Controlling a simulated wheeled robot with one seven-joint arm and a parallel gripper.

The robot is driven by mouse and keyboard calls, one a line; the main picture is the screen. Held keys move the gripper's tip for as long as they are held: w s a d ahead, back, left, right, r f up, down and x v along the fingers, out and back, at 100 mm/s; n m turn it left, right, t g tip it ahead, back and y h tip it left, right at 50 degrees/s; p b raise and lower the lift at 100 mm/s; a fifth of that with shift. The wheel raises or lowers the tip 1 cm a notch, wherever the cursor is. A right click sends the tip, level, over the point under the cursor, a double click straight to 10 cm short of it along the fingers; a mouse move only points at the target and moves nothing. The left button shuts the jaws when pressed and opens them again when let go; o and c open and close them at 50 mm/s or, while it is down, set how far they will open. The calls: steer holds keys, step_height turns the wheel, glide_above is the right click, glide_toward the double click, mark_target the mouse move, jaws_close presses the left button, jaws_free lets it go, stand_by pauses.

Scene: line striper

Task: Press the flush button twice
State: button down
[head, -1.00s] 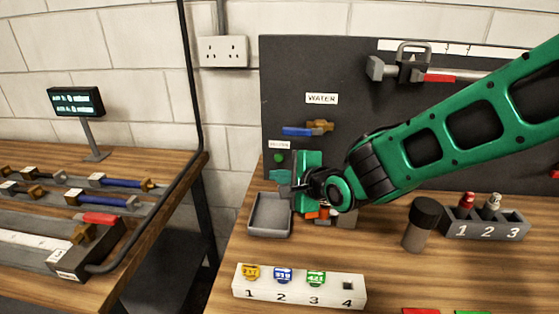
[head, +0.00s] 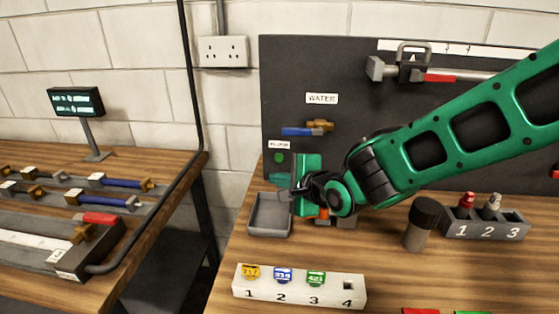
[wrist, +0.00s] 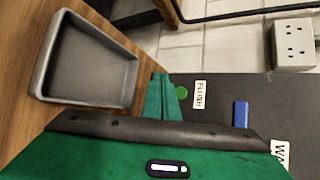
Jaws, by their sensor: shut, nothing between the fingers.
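The flush button (head: 279,158) is a small green round button on the dark panel, with a white FLUSH label (head: 279,145) just above it. In the wrist view the button (wrist: 181,91) shows directly right of my fingers, beside its label (wrist: 199,94). My gripper (head: 278,178) is shut and empty, its fingers just below the button in the head view. Its fingers also show in the wrist view (wrist: 160,82), closed together. The button is unobstructed in both views. I cannot tell how far the fingertips are from the panel, and no contact shows.
A grey tray (head: 270,231) lies below my gripper. A blue-handled WATER valve (head: 303,130) is on the panel to the right of the button. A white numbered rack (head: 300,298) with coloured tags stands in front. A dark-capped cylinder (head: 422,228) stands at right.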

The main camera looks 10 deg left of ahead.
mark_target(279, 158)
steer(key=shift+s+d, duration=0.15)
steer(key=shift+s, duration=0.5)
steer(key=shift+s+r, duration=0.15)
steer(key=shift+s, duration=0.55)
steer(key=shift+w+a, duration=0.15)
steer(key=shift+w, duration=2.05)
steer(key=shift+w+a, duration=0.1)
steer(key=shift+w, duration=2.05)
steer(key=shift+w, duration=0.1)
steer(key=shift+w+r, duration=0.1)
steer(key=shift+w, duration=0.2)
